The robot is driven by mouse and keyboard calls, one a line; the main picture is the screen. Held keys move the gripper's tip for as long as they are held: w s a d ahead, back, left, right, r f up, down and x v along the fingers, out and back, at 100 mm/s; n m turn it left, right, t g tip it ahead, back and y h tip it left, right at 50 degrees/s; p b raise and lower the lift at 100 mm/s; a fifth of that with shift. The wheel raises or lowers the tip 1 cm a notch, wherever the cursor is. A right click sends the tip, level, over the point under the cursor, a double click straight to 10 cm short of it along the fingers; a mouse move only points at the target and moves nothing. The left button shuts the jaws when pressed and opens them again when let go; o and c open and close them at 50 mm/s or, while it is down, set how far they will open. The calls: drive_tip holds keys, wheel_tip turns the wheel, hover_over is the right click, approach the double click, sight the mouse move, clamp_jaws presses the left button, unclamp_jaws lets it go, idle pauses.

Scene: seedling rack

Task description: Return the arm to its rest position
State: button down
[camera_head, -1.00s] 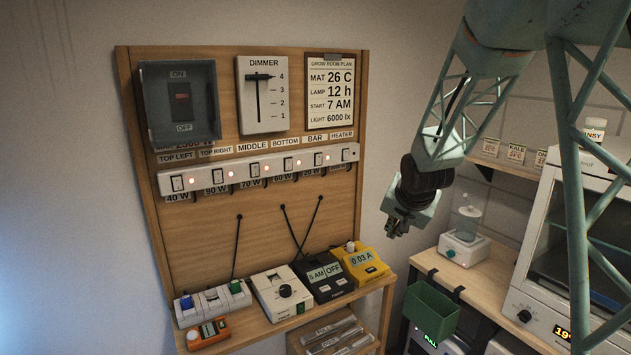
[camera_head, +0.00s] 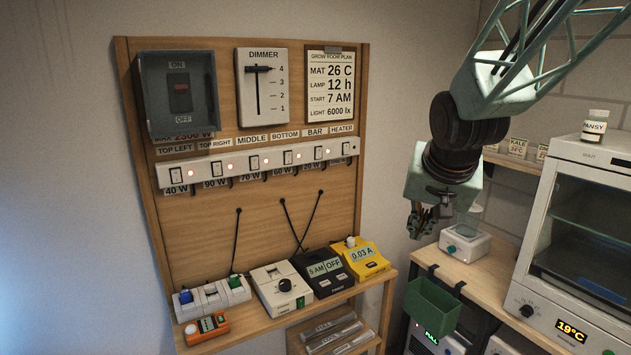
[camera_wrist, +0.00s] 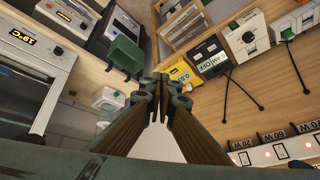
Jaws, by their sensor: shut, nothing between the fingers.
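My gripper (camera_head: 424,222) hangs at the end of my pale green arm, right of the wooden control panel (camera_head: 364,130) and above the gap near the bench (camera_head: 462,272). Its fingers are shut with nothing between them. In the wrist view the shut fingers of my gripper (camera_wrist: 162,95) point toward the green bin (camera_wrist: 125,54) and the yellow meter (camera_wrist: 184,74), apart from both. My arm reaches in from the upper right of the head view and hides part of the back wall and shelf.
A dimmer (camera_head: 262,88), a switch box (camera_head: 181,95) and a power strip (camera_head: 259,161) are on the panel. Small devices line its ledge. The green bin (camera_head: 432,306) hangs at the bench edge.

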drive_tip(key=s+a+n+g+b, duration=0.1)
drive_tip(key=s+n+b, duration=0.1)
drive_tip(key=s, duration=1.8)
drive_tip(key=s+a+n+g+b, duration=0.1)
drive_tip(key=s+n+b, duration=0.1)
drive_tip(key=s, duration=1.8)
drive_tip(key=shift+a+f+y, duration=0.2)
drive_tip(key=shift+a+y, duration=0.1)
drive_tip(key=shift+w, duration=0.15)
idle(0.6)
